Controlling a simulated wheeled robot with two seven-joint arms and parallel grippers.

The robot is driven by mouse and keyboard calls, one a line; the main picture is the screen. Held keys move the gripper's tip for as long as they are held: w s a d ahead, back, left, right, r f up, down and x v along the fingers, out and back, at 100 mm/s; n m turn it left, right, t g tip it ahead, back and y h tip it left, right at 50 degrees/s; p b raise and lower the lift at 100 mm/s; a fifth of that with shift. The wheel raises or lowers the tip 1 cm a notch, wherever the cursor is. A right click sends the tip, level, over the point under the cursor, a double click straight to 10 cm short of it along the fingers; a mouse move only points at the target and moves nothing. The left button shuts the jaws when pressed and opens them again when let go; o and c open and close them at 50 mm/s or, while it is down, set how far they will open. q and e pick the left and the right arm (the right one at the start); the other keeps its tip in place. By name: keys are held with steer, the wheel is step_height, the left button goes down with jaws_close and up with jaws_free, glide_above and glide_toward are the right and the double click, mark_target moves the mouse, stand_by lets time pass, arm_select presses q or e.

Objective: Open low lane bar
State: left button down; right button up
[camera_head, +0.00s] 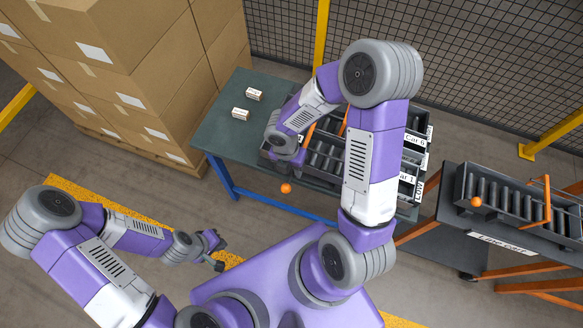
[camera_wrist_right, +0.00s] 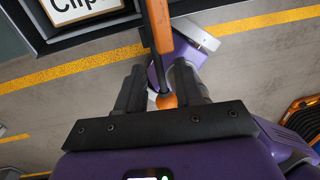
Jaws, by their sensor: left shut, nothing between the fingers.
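On the table's roller rack (camera_head: 325,155) stand orange bars (camera_head: 310,132), partly hidden by my right arm. An orange ball knob (camera_head: 286,188) shows at the rack's near left side; a "LOW" label (camera_head: 419,191) is at its right end. In the right wrist view an orange bar (camera_wrist_right: 157,25) with a ball end (camera_wrist_right: 166,101) runs between the fingers of my right gripper (camera_wrist_right: 162,75). These fingers look apart, with small gaps beside the bar. In the head view my right gripper (camera_head: 287,152) is at the rack's left end. My left gripper (camera_head: 216,252) is shut and empty above the floor.
A cart (camera_head: 450,212) at right carries another roller tray with an orange bar (camera_head: 547,200) and ball knob (camera_head: 476,201). Two small white boxes (camera_head: 253,94) (camera_head: 240,114) sit on the table (camera_head: 215,135). Stacked cartons (camera_head: 130,60) stand at left. A mesh fence (camera_head: 450,60) is behind.

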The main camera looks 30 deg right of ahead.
steer(key=shift+c, duration=0.5)
jaws_close()
stand_by(0.8)
